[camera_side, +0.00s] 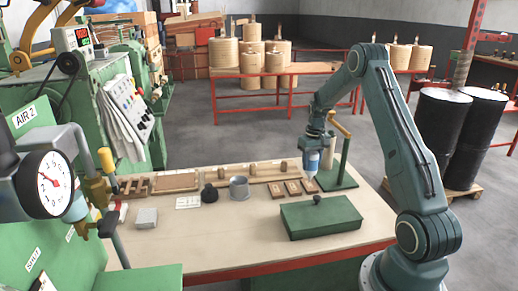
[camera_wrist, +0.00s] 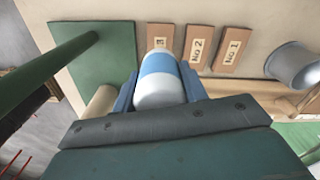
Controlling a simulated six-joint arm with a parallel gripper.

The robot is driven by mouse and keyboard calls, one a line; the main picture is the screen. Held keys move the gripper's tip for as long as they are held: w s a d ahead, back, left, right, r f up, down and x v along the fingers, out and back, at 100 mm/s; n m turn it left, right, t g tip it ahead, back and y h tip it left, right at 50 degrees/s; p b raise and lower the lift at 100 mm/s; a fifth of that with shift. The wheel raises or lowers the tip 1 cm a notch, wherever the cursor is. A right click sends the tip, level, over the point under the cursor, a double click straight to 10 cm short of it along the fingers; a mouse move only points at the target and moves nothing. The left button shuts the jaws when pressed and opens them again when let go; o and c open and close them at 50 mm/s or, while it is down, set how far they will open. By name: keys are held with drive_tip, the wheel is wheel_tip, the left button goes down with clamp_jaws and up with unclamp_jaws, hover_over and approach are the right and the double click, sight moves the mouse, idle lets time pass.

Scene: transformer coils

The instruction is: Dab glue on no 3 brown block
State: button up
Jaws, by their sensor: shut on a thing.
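My gripper (camera_side: 313,150) is shut on a white glue bottle with a blue band (camera_side: 312,163) and holds it nozzle-down at the right end of the row of blocks. In the wrist view the bottle (camera_wrist: 158,80) sits between the fingers of my gripper (camera_wrist: 158,92). The no 3 brown block (camera_wrist: 161,36) lies behind the bottle's far end, partly hidden, with its label half covered. In the side view the no 3 block (camera_side: 309,186) is just below the bottle tip; I cannot tell whether they touch. The No 2 block (camera_wrist: 199,47) and No 1 block (camera_wrist: 232,48) lie beside it.
A green stand (camera_side: 343,150) rises close right of the bottle, on a green base plate. A grey cup (camera_side: 239,188) stands left of the blocks. A green box (camera_side: 320,217) with a black knob is in front. Wooden bars (camera_side: 240,176) lie behind. The front-left table is mostly clear.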

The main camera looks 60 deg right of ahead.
sight(313, 153)
drive_tip(key=shift+r, duration=1.95)
drive_tip(key=w+a+f+n, duration=0.1)
drive_tip(key=a+f+n, duration=0.1)
drive_tip(key=a, duration=1.6)
drive_tip(key=w+a+f+n, duration=0.1)
drive_tip(key=a+n, duration=0.3)
drive_tip(key=a, duration=1.5)
drive_tip(key=shift+w+a+f, duration=0.15)
drive_tip(key=shift+w+f, duration=0.25)
drive_tip(key=shift+w, duration=0.35)
